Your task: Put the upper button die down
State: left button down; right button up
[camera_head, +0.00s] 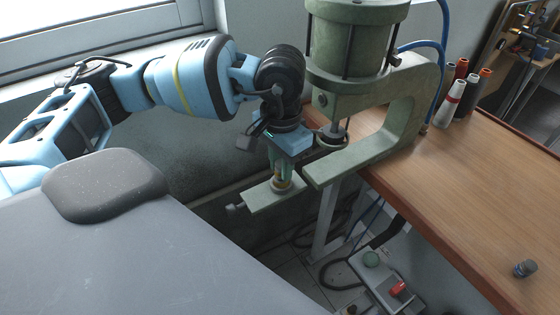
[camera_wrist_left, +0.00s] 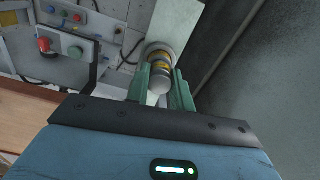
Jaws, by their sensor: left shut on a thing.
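My left gripper (camera_head: 281,178) points down beside the green press, its fingers shut on a small round metal piece with brass-coloured bands, which looks like the upper button die (camera_head: 281,185). In the left wrist view the die (camera_wrist_left: 159,75) sits between the green fingertips (camera_wrist_left: 161,92), its rounded grey end towards the camera. The die is over a flat pale green plate (camera_head: 262,199) at the side of the press; the plate also shows in the left wrist view (camera_wrist_left: 178,22). I cannot tell whether the die touches it. My right gripper is not in view.
The green press (camera_head: 400,115) stands at the wooden table's (camera_head: 480,185) left edge, close to my left gripper. A small dark cylinder (camera_head: 525,268) lies at the table's front right. A control box (camera_head: 385,278) is below. Most of the tabletop is clear.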

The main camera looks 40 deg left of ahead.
pick_arm(q)
jog(key=shift+f, duration=0.25)
jog(key=c, duration=1.2)
grip_release()
jog(key=shift+r, duration=0.1)
jog(key=shift+c, duration=0.2)
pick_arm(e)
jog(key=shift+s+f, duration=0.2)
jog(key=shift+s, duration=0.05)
pick_arm(q)
jog(key=shift+r, duration=0.45)
notch_tip(320, 180, up, 12)
jog(key=shift+f+b, duration=0.25)
jog(key=shift+b, duration=0.2)
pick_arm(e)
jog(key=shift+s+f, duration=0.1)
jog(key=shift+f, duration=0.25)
pick_arm(q)
jog(key=shift+s+f, duration=0.1)
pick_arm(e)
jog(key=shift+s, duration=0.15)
